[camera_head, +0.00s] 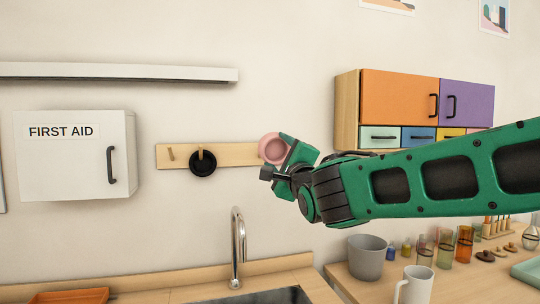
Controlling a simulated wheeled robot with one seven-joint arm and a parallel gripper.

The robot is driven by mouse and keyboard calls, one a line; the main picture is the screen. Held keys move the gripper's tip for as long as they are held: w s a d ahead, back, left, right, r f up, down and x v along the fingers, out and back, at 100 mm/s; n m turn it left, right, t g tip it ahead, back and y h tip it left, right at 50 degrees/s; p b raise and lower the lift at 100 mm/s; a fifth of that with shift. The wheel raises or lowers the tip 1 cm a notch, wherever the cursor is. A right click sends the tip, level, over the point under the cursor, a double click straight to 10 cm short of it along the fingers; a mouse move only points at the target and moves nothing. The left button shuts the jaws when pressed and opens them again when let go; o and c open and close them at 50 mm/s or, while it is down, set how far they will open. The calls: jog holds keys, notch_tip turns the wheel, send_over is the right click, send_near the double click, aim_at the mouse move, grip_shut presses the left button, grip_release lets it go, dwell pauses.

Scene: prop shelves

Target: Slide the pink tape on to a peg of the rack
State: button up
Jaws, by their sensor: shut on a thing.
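The pink tape (265,149) is a ring held by my gripper (279,157), which is shut on it. The tape is in front of the right part of the wooden rack (230,154) on the wall. The rack shows a bare peg (171,153) at its left and a middle peg (201,152) with a black tape roll (203,168) hanging on it. The rack's right end is hidden behind the tape and my gripper. I cannot tell whether a peg passes through the pink tape.
A white first aid cabinet (75,155) is left of the rack, and a shelf (120,72) runs above it. A tap (238,245) stands below. Colourful cabinets (400,95) hang at right. A grey bin (367,257) and a white mug (415,286) stand on the counter.

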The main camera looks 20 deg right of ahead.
aim_at(276, 160)
jog(key=shift+w+d, duration=0.2)
jog(key=shift+w, duration=1.6)
jog(key=w+f, duration=0.4)
jog(key=w, duration=0.6)
jog(key=shift+w, duration=0.15)
jog(key=shift+a+f, duration=0.2)
jog(key=shift+f, duration=0.3)
jog(key=shift+c, duration=0.9)
jog(key=shift+a, duration=0.1)
jog(key=o, duration=1.3)
jog(key=shift+w+f, duration=0.1)
jog(key=shift+w, duration=0.1)
jog(key=shift+s, duration=0.1)
jog(key=shift+r, duration=0.35)
